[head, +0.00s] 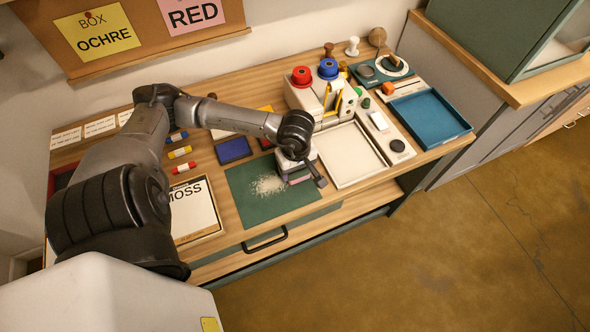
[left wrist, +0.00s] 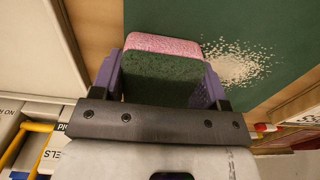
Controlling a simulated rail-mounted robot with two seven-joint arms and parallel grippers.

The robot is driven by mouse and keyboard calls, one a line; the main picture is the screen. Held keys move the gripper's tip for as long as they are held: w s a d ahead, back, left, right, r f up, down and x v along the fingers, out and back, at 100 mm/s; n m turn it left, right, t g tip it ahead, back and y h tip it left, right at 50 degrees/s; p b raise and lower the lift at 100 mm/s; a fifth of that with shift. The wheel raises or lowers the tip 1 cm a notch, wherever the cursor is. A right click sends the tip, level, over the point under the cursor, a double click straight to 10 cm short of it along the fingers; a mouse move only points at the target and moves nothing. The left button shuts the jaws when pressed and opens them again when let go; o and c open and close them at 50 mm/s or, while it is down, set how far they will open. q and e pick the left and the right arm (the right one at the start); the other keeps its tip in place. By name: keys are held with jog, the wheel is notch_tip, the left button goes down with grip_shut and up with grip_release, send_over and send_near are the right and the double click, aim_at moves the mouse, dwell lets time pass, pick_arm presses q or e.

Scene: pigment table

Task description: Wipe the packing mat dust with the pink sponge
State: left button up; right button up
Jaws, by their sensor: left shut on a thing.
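The green packing mat (head: 262,205) lies on the table near its front edge. A pale patch of dust (head: 268,184) lies on the mat; it also shows in the left wrist view (left wrist: 240,65). My left gripper (head: 298,176) is over the right part of the mat. In the left wrist view, my left gripper (left wrist: 163,82) is shut on the pink sponge (left wrist: 163,46), which has a dark green layer. The sponge is beside the dust patch. I cannot tell whether it touches the mat. My right gripper is not in view.
A white tray (head: 374,179) stands just right of the mat, and a blue tray (head: 430,119) farther right. A MOSS box (head: 193,207) is left of the mat. Red (head: 301,76) and blue (head: 328,68) topped items stand behind. A dark blue block (head: 233,150) lies behind the mat.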

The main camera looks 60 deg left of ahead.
pick_arm(q)
notch_tip(320, 180, up, 3)
jog(key=shift+p, duration=0.9)
jog(key=shift+s+r, duration=0.1)
jog(key=shift+r, duration=0.25)
jog(key=shift+r+p, duration=0.35)
jog(key=shift+p, duration=0.05)
jog(key=shift+r+p, duration=0.4)
jog(key=shift+r, duration=0.4)
jog(key=shift+r+p, duration=0.45)
jog(key=shift+r, duration=0.4)
